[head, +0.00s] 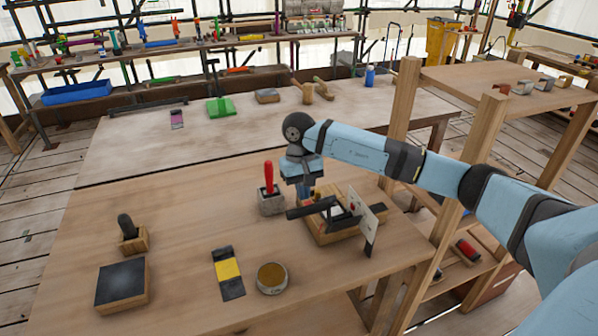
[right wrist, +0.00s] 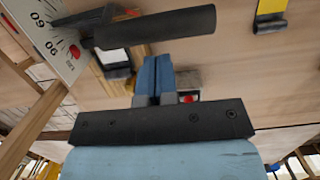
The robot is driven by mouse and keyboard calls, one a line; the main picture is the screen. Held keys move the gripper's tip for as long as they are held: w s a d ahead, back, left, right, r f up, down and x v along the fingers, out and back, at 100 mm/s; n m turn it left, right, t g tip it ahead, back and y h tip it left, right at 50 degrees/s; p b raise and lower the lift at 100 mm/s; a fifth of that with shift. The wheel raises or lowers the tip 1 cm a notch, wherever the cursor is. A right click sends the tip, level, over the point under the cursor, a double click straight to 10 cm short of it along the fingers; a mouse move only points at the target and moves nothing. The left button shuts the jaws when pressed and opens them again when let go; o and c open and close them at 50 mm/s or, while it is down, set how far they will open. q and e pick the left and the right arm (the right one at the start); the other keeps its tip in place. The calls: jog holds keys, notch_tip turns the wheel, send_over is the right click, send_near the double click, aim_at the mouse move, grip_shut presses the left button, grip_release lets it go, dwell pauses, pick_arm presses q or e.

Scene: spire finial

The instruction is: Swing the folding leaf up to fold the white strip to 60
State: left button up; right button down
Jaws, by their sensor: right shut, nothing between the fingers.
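The folding device (head: 335,226) stands on the front table with a wooden base. An upright white angle plate (head: 367,216) is at its right side. In the right wrist view the plate (right wrist: 52,38) shows the marks 60 and 90 and a red dot. A black handle bar (head: 308,210) sticks out to the left; it spans the upper wrist view (right wrist: 150,28). A white patch (right wrist: 115,58), perhaps the strip, shows below the bar. My right gripper (head: 304,192) is shut and empty, pointing down close to the bar; contact cannot be told. My left gripper is out of view.
A red-handled tool in a grey block (head: 271,203) stands just left of the gripper. A round tin (head: 272,278), a yellow-and-black piece (head: 228,272) and a dark-topped block (head: 122,284) lie nearer. A wooden shelf post (head: 468,180) stands on the right.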

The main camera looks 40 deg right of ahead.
jog(key=shift+s+a+f, duration=0.1)
jog(key=shift+s+f, duration=0.15)
jog(key=shift+s, duration=0.15)
jog(key=shift+s+f+t+b, duration=0.3)
jog(key=shift+s+b, duration=0.3)
jog(key=shift+b, duration=0.35)
jog(key=shift+s+a, duration=0.15)
jog(key=shift+s, duration=0.05)
jog(key=shift+s+r, duration=0.1)
jog(key=shift+r, duration=0.05)
